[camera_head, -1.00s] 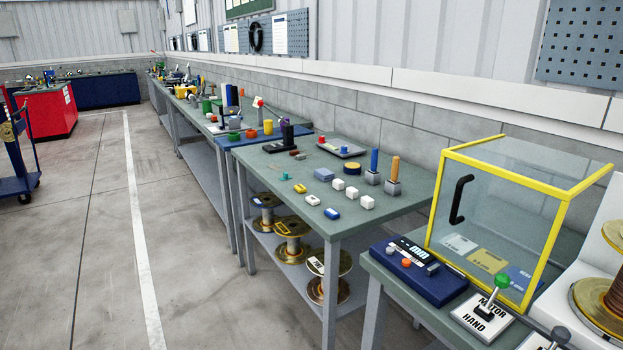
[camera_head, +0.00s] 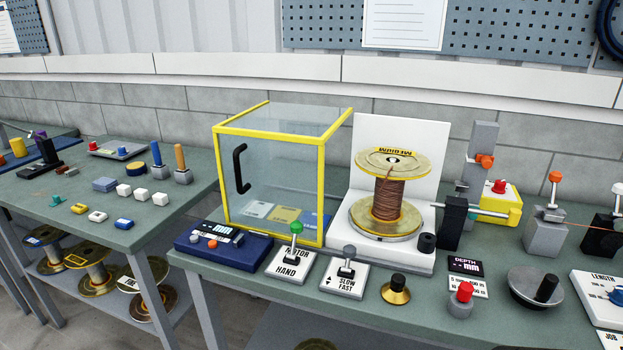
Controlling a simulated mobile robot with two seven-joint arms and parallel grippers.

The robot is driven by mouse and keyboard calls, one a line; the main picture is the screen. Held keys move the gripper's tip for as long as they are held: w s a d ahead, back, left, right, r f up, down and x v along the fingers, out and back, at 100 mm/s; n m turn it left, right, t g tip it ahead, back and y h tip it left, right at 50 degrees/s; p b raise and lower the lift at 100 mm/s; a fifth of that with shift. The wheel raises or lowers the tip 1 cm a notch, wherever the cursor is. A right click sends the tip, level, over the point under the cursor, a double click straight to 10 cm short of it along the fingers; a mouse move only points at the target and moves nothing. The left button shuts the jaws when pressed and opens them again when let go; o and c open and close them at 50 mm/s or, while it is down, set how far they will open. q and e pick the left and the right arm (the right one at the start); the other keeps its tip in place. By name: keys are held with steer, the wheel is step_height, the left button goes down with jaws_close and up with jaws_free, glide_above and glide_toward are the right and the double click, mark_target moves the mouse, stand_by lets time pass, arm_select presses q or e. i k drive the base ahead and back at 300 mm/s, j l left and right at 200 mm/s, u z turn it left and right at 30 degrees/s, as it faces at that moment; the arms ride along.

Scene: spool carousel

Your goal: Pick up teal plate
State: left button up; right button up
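No plain teal plate stands out. A small teal piece (camera_head: 57,200) lies at the left end of the left table; it is too small to tell whether it is a plate. Three flat pieces lie inside the yellow-framed clear case: a pale grey one (camera_head: 257,209), a yellow one (camera_head: 285,214) and a blue one (camera_head: 313,221), partly hidden by the frame. The clear case (camera_head: 268,111) has a black handle on its front and looks shut. Neither of my grippers is in view.
A wire spool (camera_head: 388,200) stands on a white stand right of the case. Lever plates and knobs line the front of the right bench (camera_head: 357,302). A navy control box (camera_head: 215,247) sits before the case. The left table (camera_head: 152,213) carries blocks and pegs.

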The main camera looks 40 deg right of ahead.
mark_target(56, 200)
steer(key=z, duration=1.9)
steer(key=j+z, duration=0.1)
steer(key=j, duration=1.25)
steer(key=j+z, duration=0.15)
steer(key=j, duration=0.5)
steer(key=k+j, duration=0.1)
steer(key=j, duration=0.55)
steer(key=j+z, duration=0.15)
steer(key=j, duration=0.55)
steer(key=k+j+z, duration=0.1)
steer(key=j, duration=0.55)
steer(key=k+j, duration=0.15)
steer(key=j, duration=0.5)
steer(key=i+z, duration=0.05)
